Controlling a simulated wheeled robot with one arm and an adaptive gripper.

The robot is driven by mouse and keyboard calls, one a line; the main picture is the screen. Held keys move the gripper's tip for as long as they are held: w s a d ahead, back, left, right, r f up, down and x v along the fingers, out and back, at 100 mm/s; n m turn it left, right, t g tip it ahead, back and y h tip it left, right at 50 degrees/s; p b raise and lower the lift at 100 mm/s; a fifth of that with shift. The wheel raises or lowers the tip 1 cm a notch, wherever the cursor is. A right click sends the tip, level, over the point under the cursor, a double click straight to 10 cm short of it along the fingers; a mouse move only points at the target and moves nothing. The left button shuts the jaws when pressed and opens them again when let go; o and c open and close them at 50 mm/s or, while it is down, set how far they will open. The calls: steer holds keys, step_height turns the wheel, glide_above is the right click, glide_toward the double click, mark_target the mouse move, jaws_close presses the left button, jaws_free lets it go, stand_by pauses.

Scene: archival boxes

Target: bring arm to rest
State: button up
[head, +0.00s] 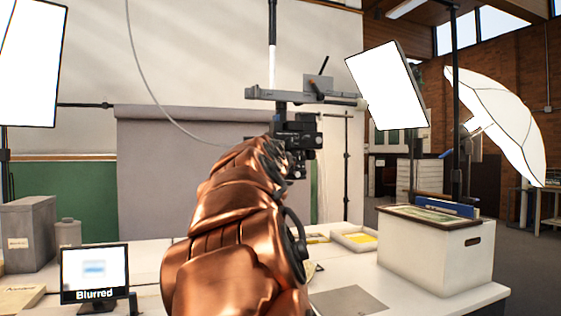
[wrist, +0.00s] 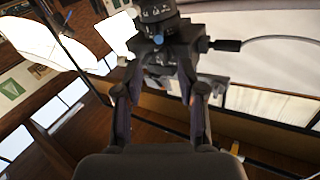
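My copper-coloured arm (head: 235,225) rises from the bottom middle of the head view, stretched up and away over the table. Its far end overlaps a dark camera rig (head: 300,130), and I cannot pick out the gripper there. In the wrist view my gripper (wrist: 160,78) shows two dark fingers standing apart, with nothing clearly held between them. A dark mount with a blue dot (wrist: 157,20) appears just beyond the fingertips; whether they touch it I cannot tell.
A white table (head: 140,270) carries a monitor reading "Blurred" (head: 95,270), a grey box (head: 30,232), a white archival box (head: 440,255) and a shallow tray (head: 352,240). Light panels (head: 388,88) and an umbrella (head: 500,125) stand at the right. A pale backdrop (head: 160,170) hangs behind.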

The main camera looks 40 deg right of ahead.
stand_by(0.3)
steer(key=s+a+f+n+g+y, duration=0.25)
steer(key=a+f, duration=0.25)
steer(key=f, duration=0.7)
steer(key=s+a+f+n+g+y, duration=0.1)
steer(key=s+a+f+y, duration=0.3)
steer(key=f, duration=0.7)
steer(key=s+a+f+n+g+y, duration=0.1)
steer(key=a+f+n+g+y, duration=0.15)
steer(key=a+f, duration=0.7)
steer(key=s+a+f+n+g+y, duration=0.3)
steer(key=s+a+f+n+g, duration=0.1)
steer(key=s+a+f, duration=0.55)
steer(key=s+a+f+n+g+y, duration=0.3)
steer(key=s+a+f, duration=0.4)
steer(key=s+f, duration=0.45)
step_height(320, 180, up, 27)
steer(key=s+p, duration=0.2)
steer(key=p, duration=2.2)
steer(key=shift+s+t, duration=0.3)
steer(key=shift+t, duration=0.1)
steer(key=shift+d, duration=0.1)
